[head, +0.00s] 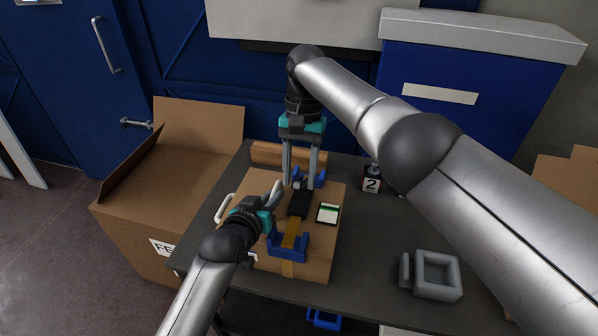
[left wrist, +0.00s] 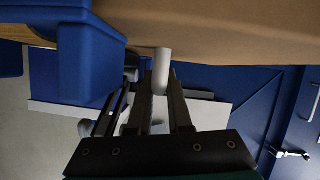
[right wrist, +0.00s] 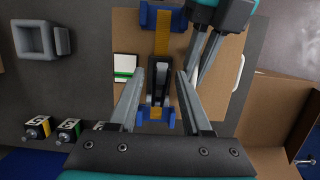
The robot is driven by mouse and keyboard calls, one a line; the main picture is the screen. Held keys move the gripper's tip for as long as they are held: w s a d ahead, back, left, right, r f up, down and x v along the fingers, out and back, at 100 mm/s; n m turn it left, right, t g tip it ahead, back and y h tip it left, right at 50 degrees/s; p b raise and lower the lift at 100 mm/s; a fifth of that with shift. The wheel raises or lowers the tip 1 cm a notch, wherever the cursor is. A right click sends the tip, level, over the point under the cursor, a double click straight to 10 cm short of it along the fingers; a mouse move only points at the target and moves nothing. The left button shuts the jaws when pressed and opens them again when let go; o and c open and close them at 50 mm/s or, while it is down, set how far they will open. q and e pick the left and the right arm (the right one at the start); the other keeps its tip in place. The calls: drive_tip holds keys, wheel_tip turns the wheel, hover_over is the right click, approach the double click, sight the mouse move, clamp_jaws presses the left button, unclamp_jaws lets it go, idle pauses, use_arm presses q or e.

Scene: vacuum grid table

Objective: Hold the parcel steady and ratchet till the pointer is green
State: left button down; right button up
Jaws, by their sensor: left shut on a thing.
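The cardboard parcel (head: 315,262) lies on the dark table, with a yellow strap (head: 291,232) over it and blue corner pieces (head: 288,248). A black ratchet (head: 298,204) sits on the strap; it also shows in the right wrist view (right wrist: 158,88). Beside it is a white gauge with a green band (head: 329,214); its pointer is too small to read. My left gripper (head: 274,194) is low over the parcel, shut on a pale bar (left wrist: 162,68). My right gripper (head: 300,184) points down above the ratchet, its fingers apart on either side of it.
An open cardboard box (head: 140,215) stands left of the table. A grey square holder (head: 437,275) sits at the right, and a block marked 2 (head: 371,184) at the back. A blue bin (head: 470,85) stands behind. The table between parcel and grey holder is clear.

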drive_tip(key=shift+o, duration=0.4)
drive_tip(key=shift+r, duration=0.15)
drive_tip(key=s+v, duration=0.2)
drive_tip(key=v, duration=0.7)
drive_tip(key=shift+a+r, duration=0.35)
drive_tip(key=shift+r, duration=0.2)
drive_tip(key=shift+c, duration=0.4)
